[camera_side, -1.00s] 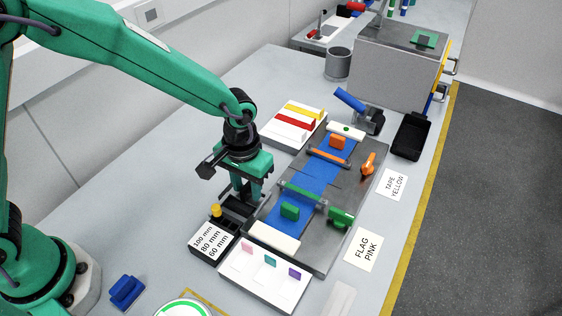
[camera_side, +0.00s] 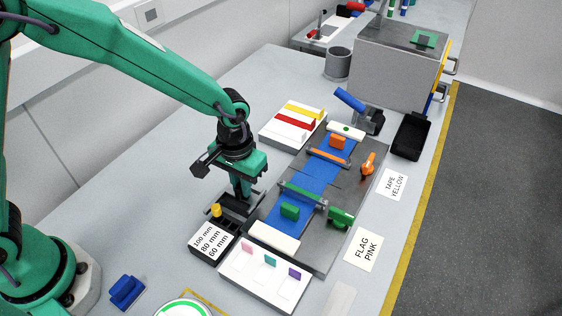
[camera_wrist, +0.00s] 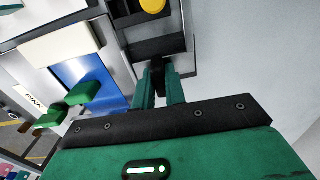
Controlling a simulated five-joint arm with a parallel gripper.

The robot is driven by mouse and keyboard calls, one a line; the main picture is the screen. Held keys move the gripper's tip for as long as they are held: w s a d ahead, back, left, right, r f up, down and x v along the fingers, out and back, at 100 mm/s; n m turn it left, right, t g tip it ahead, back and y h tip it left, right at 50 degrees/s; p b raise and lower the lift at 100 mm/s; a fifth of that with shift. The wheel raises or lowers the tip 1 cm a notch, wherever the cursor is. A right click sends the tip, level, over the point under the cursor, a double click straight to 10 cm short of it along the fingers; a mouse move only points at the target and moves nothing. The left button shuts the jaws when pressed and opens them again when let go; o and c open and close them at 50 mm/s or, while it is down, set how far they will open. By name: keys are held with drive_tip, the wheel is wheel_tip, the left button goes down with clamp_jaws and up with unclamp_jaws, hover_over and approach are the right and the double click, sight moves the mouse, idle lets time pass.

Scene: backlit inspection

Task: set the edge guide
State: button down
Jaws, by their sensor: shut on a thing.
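A black guide fixture with a yellow knob (camera_side: 216,210) sits beside the left edge of the grey work plate (camera_side: 312,252). A label reading 100 mm, 80 mm and 60 mm (camera_side: 211,238) lies at its near end. My gripper (camera_side: 242,193) points down at the fixture's far end. In the wrist view, its green fingers (camera_wrist: 160,88) are close together on a small dark tab (camera_wrist: 157,70), which looks like part of the edge guide's black crossbar (camera_wrist: 155,48). The yellow knob (camera_wrist: 152,5) shows at the top edge. The fingers hide much of the tab.
The work plate carries a blue strip (camera_side: 312,183), a green clamp (camera_side: 340,217) and an orange lever (camera_side: 368,163). A white tray with colored flags (camera_side: 262,285) is in front. A tray with yellow and red strips (camera_side: 275,140) stands behind. Cards read TAPE YELLOW and FLAG PINK.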

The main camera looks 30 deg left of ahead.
sight(239, 183)
drive_tip(key=c, duration=1.4)
unclamp_jaws()
drive_tip(key=shift+a, duration=0.25)
drive_tip(key=shift+c, duration=0.2)
drive_tip(key=shift+r, duration=3.95)
drive_tip(key=s+a+r+t, duration=0.3)
drive_tip(key=s+a+r, duration=0.2)
drive_tip(key=a+r, duration=0.55)
drive_tip(key=s+a+r+t, duration=0.2)
drive_tip(key=s+a, duration=0.6)
drive_tip(key=s, duration=0.1)
drive_tip(key=shift+s+a+t, duration=0.2)
drive_tip(key=shift+s+t, duration=0.1)
